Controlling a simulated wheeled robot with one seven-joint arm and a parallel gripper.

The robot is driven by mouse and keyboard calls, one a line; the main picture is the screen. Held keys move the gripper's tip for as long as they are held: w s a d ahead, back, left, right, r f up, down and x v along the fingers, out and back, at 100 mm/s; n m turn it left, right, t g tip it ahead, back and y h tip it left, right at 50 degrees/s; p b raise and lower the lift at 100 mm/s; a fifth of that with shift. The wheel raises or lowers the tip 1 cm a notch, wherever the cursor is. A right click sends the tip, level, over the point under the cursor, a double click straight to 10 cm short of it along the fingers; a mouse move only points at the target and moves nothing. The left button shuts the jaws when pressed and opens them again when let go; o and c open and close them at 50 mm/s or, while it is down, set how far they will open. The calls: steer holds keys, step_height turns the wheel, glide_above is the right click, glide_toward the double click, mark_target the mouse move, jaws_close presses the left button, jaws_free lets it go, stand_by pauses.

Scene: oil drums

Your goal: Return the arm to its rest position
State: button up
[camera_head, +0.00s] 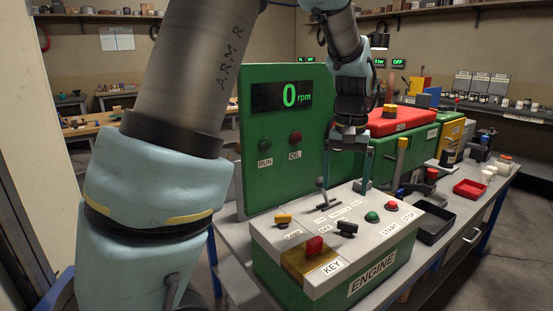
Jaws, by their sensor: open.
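My arm (200,70) rises on the left, arches over the top edge of the view and comes down at the centre right. My gripper (347,183) points down above the far part of the engine control box (365,288). Its two fingers are apart, with nothing seen between them. I cannot tell whether a fingertip touches the box.
A green panel (260,185) reading 0 rpm stands behind the box. A red key knob (314,245) and buttons are on its top. Green cases, a black tray (436,222) and a red tray (470,188) crowd the bench to the right. Floor (500,265) is clear at lower right.

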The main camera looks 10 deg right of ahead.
steer(key=s+a+f+n, duration=0.1)
steer(key=a+f, duration=0.1)
steer(key=a, duration=0.7)
steer(key=s+a+f+n+t, duration=0.1)
steer(key=s+a+f+n, duration=0.1)
steer(key=a, duration=0.8)
steer(key=s+a+f+n, duration=0.1)
steer(key=s+a+f, duration=0.1)
steer(key=a, duration=0.7)
steer(key=shift+s+a+n+t, duration=0.15)
steer(key=shift+a+n+t, duration=0.05)
steer(key=shift+n+t, duration=0.1)
